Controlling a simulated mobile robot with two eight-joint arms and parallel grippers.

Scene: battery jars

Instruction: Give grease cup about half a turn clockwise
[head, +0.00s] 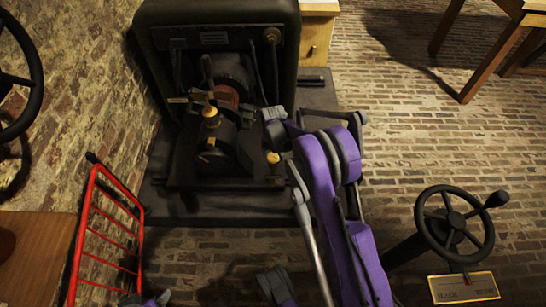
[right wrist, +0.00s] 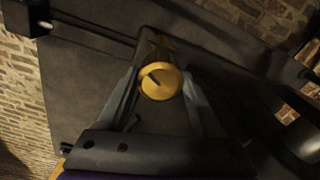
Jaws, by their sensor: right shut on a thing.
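The grease cup (right wrist: 160,82) has a round yellow cap with a dark slot line across it, seen from above in the right wrist view. My right gripper (right wrist: 161,88) is shut on it, with a grey finger on each side. In the head view a small yellow cap (head: 272,157) shows just below the end of my right arm, on the right side of the dark machine (head: 217,65); my right gripper is mostly hidden there by its own arm.
A yellow-topped fitting (head: 210,115) stands left of my right arm on the machine. A red rack (head: 105,235) stands at the left. A black handwheel (head: 454,224) and a yellow-edged sign (head: 463,288) are at the lower right. The brick floor at the right is largely clear.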

